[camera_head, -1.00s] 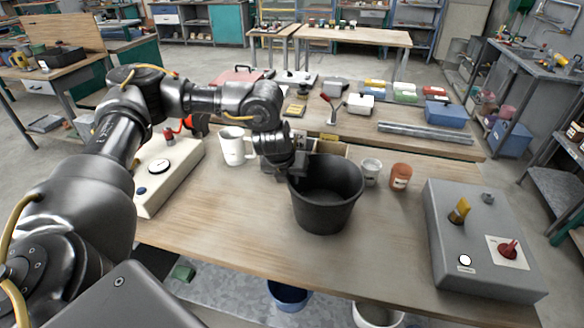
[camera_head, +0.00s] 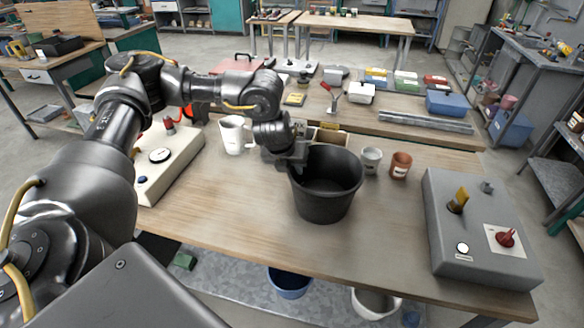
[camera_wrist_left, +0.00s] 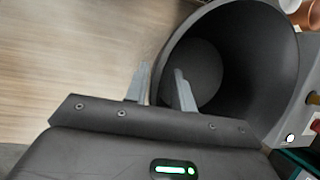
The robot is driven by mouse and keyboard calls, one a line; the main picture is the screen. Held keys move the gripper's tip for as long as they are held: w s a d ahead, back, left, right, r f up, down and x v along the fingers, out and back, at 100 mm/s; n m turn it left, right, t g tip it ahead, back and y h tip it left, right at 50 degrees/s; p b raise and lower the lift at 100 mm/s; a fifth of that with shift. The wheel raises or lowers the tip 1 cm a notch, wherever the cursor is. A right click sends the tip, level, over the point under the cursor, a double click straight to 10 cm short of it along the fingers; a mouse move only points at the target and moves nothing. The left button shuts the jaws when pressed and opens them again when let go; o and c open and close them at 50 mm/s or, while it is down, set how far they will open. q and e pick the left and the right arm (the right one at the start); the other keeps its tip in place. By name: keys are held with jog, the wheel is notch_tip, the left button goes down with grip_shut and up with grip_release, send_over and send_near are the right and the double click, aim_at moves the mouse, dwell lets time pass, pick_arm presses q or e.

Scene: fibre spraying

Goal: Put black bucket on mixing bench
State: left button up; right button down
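The black bucket (camera_head: 330,195) stands upright on the wooden bench (camera_head: 230,215), near its middle. My left gripper (camera_head: 300,160) is at the bucket's left rim. In the left wrist view, its two grey fingers (camera_wrist_left: 161,80) are a short way apart, one outside the bucket (camera_wrist_left: 230,60) and one inside, with the rim between them. A gap shows between the fingers, and I see no firm squeeze on the wall. The inside of the bucket looks empty. My right gripper is not in view.
A white jug (camera_head: 232,135) and a scale-like box (camera_head: 165,160) stand left of the bucket. A grey cup (camera_head: 371,160) and an orange cup (camera_head: 400,165) stand right of it. A grey control box (camera_head: 470,230) fills the bench's right end. The front middle is clear.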

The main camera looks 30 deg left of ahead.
pick_arm(q)
jog(key=v, duration=1.2)
jog(key=shift+b, duration=0.3)
jog(key=shift+f, duration=0.15)
